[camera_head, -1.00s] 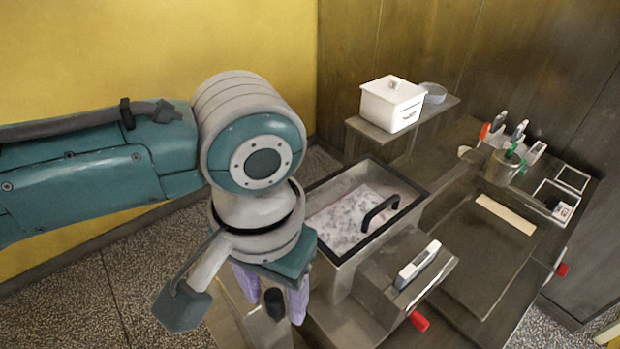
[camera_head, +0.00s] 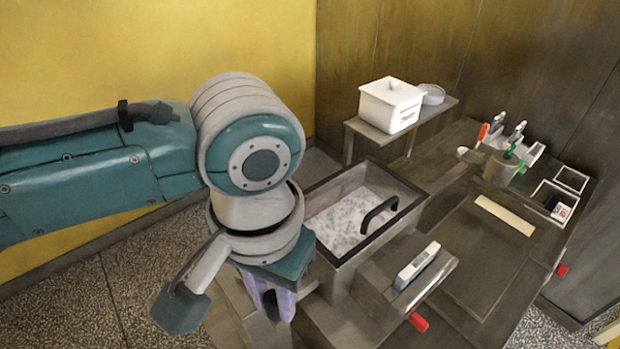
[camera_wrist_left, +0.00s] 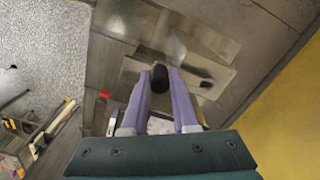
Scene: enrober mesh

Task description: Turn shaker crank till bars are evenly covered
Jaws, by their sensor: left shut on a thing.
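The black crank knob (camera_head: 270,307) is low in the head view, partly hidden by my left gripper's fingers. My left gripper (camera_head: 272,300) points down with its two purple fingers on either side of the knob. In the left wrist view, the knob (camera_wrist_left: 160,78) sits between the fingertips, and the gripper is shut on it. Inside lies a white, grey-speckled layer (camera_head: 350,215); separate bars cannot be made out. My right gripper is not in view.
A white lidded tub (camera_head: 390,105) stands on a raised shelf (camera_head: 386,142) behind the box. A small display unit (camera_head: 417,263) and red knob (camera_head: 418,322) are at the front.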

